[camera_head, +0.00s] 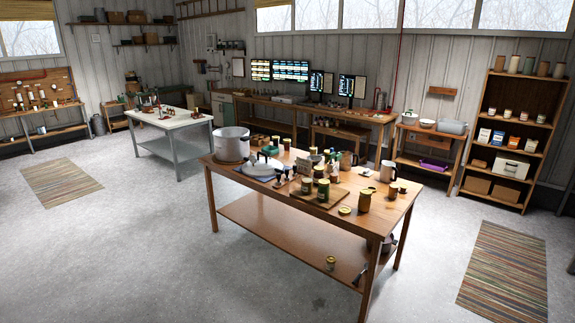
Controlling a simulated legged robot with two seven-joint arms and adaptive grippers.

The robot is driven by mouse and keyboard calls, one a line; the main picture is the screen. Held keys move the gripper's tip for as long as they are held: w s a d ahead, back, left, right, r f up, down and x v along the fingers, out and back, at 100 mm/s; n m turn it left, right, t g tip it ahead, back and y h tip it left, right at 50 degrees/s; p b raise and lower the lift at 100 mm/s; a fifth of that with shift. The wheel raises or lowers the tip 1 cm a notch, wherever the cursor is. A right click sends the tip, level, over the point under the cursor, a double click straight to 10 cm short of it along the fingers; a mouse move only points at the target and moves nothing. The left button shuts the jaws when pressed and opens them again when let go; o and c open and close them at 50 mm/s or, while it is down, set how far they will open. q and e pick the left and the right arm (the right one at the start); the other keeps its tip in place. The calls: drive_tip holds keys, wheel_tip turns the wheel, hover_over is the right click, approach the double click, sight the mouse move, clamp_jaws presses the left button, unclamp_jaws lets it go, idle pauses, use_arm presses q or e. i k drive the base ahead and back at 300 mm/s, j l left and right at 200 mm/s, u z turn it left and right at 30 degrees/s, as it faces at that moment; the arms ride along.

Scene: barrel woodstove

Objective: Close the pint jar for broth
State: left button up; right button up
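Several small jars stand on the wooden table in the middle of the room. A jar with a greenish lid (323,190) and a shorter jar (307,186) stand on a wooden board (328,203). A brown jar (365,202) stands right of the board, and another brown jar (393,191) is near the table's right end. A flat yellowish round piece, seemingly a lid (345,211), lies by the front edge. Which jar is the pint jar for broth I cannot tell. Neither of my grippers is in view.
The wooden table (290,218) also holds a large pot (232,144), a metal mug (388,171) and clutter. A small jar (331,263) is low by the table's lower shelf. Shelves (532,60) stand at right. The floor in front is open.

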sight(307, 181)
drive_tip(key=i, duration=0.9)
drive_tip(key=i+j+z, duration=0.15)
drive_tip(key=i, duration=0.7)
drive_tip(key=i+j, duration=0.1)
drive_tip(key=i, duration=0.8)
drive_tip(key=i+j+z, duration=0.1)
drive_tip(key=i+z, duration=0.2)
drive_tip(key=i, duration=0.15)
drive_tip(key=i+j+z, duration=0.25)
drive_tip(key=i, duration=0.2)
drive_tip(key=i+j+z, duration=0.3)
drive_tip(key=i+l, duration=0.05)
drive_tip(key=i, duration=0.1)
